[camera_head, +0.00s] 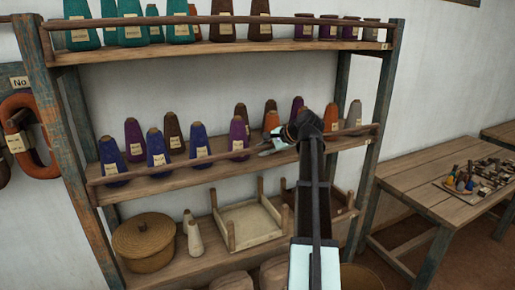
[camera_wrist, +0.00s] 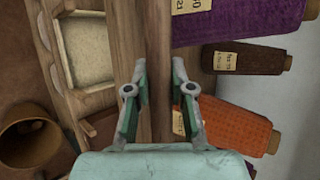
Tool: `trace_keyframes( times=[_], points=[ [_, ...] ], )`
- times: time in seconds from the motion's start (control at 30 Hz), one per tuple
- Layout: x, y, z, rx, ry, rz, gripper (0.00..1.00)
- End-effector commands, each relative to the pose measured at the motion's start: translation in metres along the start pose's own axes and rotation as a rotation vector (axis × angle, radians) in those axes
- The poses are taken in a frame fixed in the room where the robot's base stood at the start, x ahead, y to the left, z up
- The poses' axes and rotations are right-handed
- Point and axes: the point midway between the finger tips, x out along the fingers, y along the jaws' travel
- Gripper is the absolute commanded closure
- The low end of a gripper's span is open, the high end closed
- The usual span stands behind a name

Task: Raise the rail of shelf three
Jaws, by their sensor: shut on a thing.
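A thin wooden rail (camera_head: 230,156) runs along the front of the middle shelf (camera_head: 190,180) in the head view, a little above the board and in front of the yarn cones. In the wrist view the rail (camera_wrist: 157,50) passes between the two fingers. My gripper (camera_head: 272,146) is shut on this rail near its middle; it also shows in the wrist view (camera_wrist: 156,100). My arm hides part of the rail and shelf in the head view. Labelled cones stand behind the rail: blue (camera_head: 158,150), purple (camera_head: 238,139) and orange (camera_wrist: 228,125), among others.
The top shelf (camera_head: 230,47) holds more cones behind its own rail (camera_head: 230,19). The lower shelf carries a lidded basket (camera_head: 145,245), pale cones (camera_head: 194,240) and a wooden frame (camera_head: 247,222). A table (camera_head: 430,195) with small items stands at right.

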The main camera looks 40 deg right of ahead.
Motion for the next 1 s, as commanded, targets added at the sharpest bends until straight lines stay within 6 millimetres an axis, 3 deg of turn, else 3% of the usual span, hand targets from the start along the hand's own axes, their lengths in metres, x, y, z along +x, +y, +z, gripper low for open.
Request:
trace_keyframes(
  times=[0.3, 0.33, 0.4, 0.77, 1.0],
  points=[
    [-0.001, -0.003, 0.001, 0.001, -0.003, -0.004, 1.0],
    [-0.001, -0.003, 0.001, 0.001, -0.003, -0.004, 0.75],
    [-0.001, -0.003, 0.0, 0.001, -0.002, -0.004, 0.51],
    [-0.002, -0.001, 0.0, 0.001, -0.001, -0.001, 0.51],
    [-0.028, -0.001, -0.001, 0.001, 0.002, -0.002, 0.51]
  ],
)
